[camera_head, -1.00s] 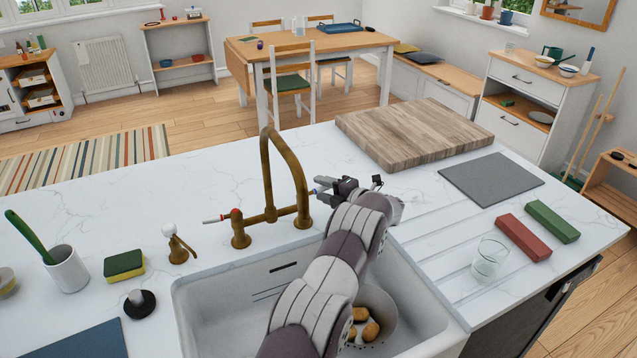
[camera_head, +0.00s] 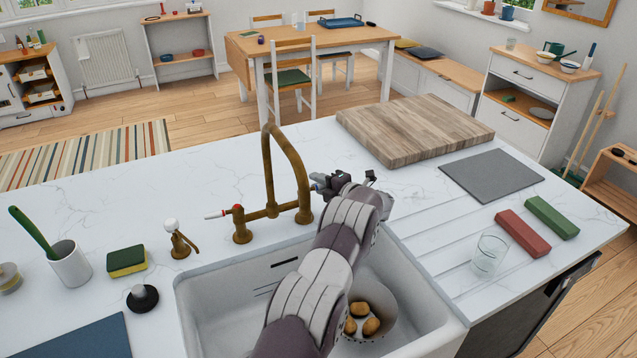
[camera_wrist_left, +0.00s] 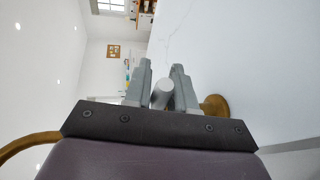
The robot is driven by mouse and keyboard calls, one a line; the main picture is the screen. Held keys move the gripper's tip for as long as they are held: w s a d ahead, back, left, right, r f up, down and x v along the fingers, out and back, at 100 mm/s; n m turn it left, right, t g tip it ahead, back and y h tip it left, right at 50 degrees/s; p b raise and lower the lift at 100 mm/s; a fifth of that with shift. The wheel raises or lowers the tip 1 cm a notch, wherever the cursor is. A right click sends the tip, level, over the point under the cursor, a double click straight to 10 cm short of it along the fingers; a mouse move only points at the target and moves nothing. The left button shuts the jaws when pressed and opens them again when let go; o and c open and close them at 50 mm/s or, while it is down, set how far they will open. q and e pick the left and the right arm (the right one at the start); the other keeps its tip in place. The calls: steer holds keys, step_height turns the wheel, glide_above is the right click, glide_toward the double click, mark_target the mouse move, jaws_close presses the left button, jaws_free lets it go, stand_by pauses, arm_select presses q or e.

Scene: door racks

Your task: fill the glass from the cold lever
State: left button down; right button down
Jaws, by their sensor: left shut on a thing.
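The glass (camera_head: 489,255) stands upright on the grooved drainer to the right of the sink. It is clear and I cannot tell any water in it. The brass tap (camera_head: 272,175) arches behind the sink, with a red-marked lever (camera_head: 215,214) at its left. My left gripper (camera_head: 322,182) is at the tap's right side, where the cold lever is mostly hidden by it. In the left wrist view, my left gripper (camera_wrist_left: 163,85) is shut on the lever's pale round handle (camera_wrist_left: 162,94), with a brass base (camera_wrist_left: 215,107) beside it. My right gripper is out of view.
The white sink (camera_head: 220,300) holds a round colander with several potatoes (camera_head: 372,326), partly behind my arm. A red block (camera_head: 523,234) and a green block (camera_head: 552,217) lie right of the glass. A wooden board (camera_head: 415,130) lies behind; a sponge (camera_head: 126,261) lies left.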

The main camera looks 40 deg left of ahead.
arm_select(q)
steer(key=shift+s+d+m+t, duration=0.1)
steer(key=shift+d+m+t, duration=0.15)
steer(key=shift+m+t, duration=0.4)
steer(key=shift+s+d+f+m+t+h+b, duration=0.1)
steer(key=shift+d+m+t+h+b, duration=0.1)
steer(key=shift+m+t+b, duration=0.25)
steer(key=shift+s+d+f+m+t+h+b, duration=0.1)
steer(key=shift+d+m+t+h+b, duration=0.1)
steer(key=shift+t, duration=0.4)
steer(key=t+b, duration=0.1)
steer(key=m+t+h+b, duration=0.1)
steer(key=d+m+b, duration=0.1)
steer(key=shift+s+f+t+h+b, duration=0.15)
steer(key=shift+s+t+h+b, duration=0.15)
steer(key=shift+t+b, duration=0.1)
steer(key=shift+s+d+r+m+t+h+b, duration=0.1)
steer(key=shift+r+m+t+h+b, duration=0.1)
steer(key=shift+m+t+b, duration=0.2)
steer(key=shift+d+r+m+t+h+b, duration=0.1)
steer(key=shift+m+t+h+b, duration=0.15)
steer(key=shift+m+b, duration=0.25)
steer(key=c, duration=1)
jaws_free()
steer(key=shift+c, duration=0.2)
steer(key=shift+d, duration=0.1)
